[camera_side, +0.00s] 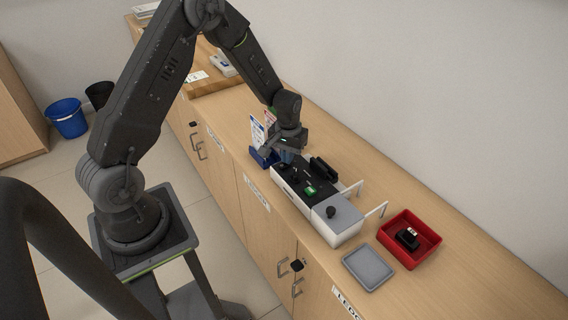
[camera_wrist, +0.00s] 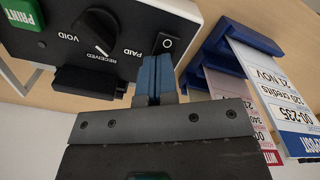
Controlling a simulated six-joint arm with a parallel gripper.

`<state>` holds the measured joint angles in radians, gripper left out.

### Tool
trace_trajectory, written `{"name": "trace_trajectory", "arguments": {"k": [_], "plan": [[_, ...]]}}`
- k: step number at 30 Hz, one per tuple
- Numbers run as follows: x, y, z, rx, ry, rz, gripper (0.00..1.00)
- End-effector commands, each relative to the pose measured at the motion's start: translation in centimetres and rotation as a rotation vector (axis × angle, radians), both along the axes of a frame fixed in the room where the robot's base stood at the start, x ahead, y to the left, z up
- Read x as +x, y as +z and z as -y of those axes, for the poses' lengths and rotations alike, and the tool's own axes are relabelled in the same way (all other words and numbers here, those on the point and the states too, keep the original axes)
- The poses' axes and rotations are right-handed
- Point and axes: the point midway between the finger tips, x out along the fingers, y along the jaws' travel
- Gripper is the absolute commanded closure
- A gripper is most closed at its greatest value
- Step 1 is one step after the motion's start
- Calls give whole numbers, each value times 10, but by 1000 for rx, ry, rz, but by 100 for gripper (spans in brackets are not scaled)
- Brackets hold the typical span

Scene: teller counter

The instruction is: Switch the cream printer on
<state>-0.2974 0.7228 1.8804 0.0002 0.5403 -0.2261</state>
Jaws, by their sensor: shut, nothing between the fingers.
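The cream printer (camera_side: 345,229) stands on the counter, with a dark top panel. In the wrist view its pale body (camera_wrist: 185,8) shows at the upper left. It carries a green PRINT button (camera_wrist: 20,14) and a black dial (camera_wrist: 95,32) among the words VOID, RECEIVED and PAID. A small black switch (camera_wrist: 167,43) marked with a circle sits beside PAID. My gripper (camera_wrist: 156,60) is shut and empty, its blue fingertips right at the switch's near edge; I cannot tell whether they touch. In the side view my gripper (camera_side: 287,156) is over the printer's far end.
A blue holder (camera_side: 262,160) with printed slips stands close beside my gripper, and also shows in the wrist view (camera_wrist: 212,50). A red tray (camera_side: 431,244) holding a black item and a grey tray (camera_side: 368,268) lie beyond the printer's near end. White posts stand along its wall side.

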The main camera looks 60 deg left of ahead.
Motion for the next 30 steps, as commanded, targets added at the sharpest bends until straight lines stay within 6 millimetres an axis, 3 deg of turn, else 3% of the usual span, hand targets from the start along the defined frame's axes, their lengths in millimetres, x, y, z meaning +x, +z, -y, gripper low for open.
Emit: {"name": "trace_trajectory", "arguments": {"k": [21, 30], "plan": [[1, 56, 0, 1, 0, 3, 100], [0, 65, 0, 0, 0, 2, 100]]}}
